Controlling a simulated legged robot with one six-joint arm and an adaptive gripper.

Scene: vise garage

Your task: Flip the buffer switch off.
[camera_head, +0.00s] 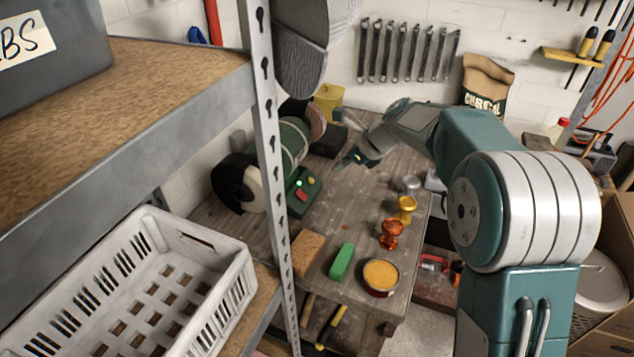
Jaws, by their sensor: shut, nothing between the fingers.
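The buffer (294,140) stands on the wooden workbench toward its left back side, with a dark green body and a wheel at each end. Its green switch box (312,188) sits at the front and carries a red switch (301,195) and a small lit greenish light (299,183). I cannot tell the switch's exact position. My gripper (352,161) is shut and empty. It hangs above the bench, to the right of and beyond the switch box, apart from it.
On the workbench (345,220) are a tan block (308,252), a green bar (342,262), a round tin (381,276), an orange cup (391,234) and a gold cup (405,208). A metal shelf post (272,150) stands in front of the buffer. A white crate (200,245) is at left.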

